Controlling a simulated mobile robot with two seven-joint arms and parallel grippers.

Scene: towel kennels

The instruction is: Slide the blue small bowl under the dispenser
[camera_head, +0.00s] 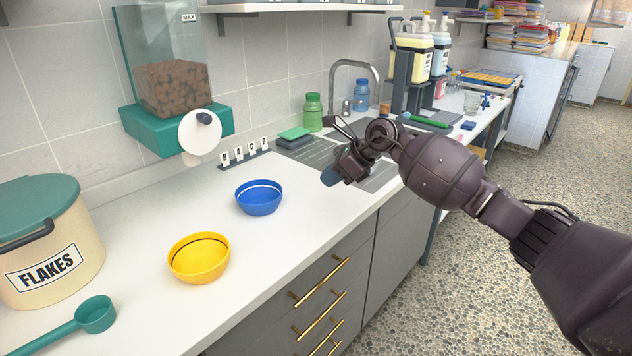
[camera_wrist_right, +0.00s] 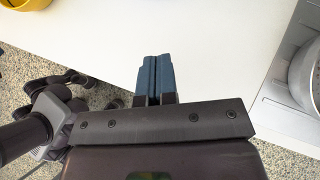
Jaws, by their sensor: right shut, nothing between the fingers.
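The blue small bowl (camera_head: 259,199) stands upright and looks empty on the white counter, with a white line inside its rim. The dispenser (camera_head: 170,85) is on the wall to its upper left, with a clear bin of brown kibble, a teal base and a white round knob (camera_head: 200,132) above a spout. My right gripper (camera_head: 329,178) is to the right of the bowl, apart from it, over the counter by the sink. Its blue fingers (camera_wrist_right: 154,78) are together and empty in the wrist view. The blue bowl is not seen in the wrist view. My left gripper is not in view.
A yellow bowl (camera_head: 199,262) stands nearer the front left of the blue bowl. A FLAKES tub (camera_head: 52,245) and a teal scoop (camera_head: 95,315) are at the left. A letter rack (camera_head: 246,158) stands by the wall. Counter between the blue bowl and dispenser is clear.

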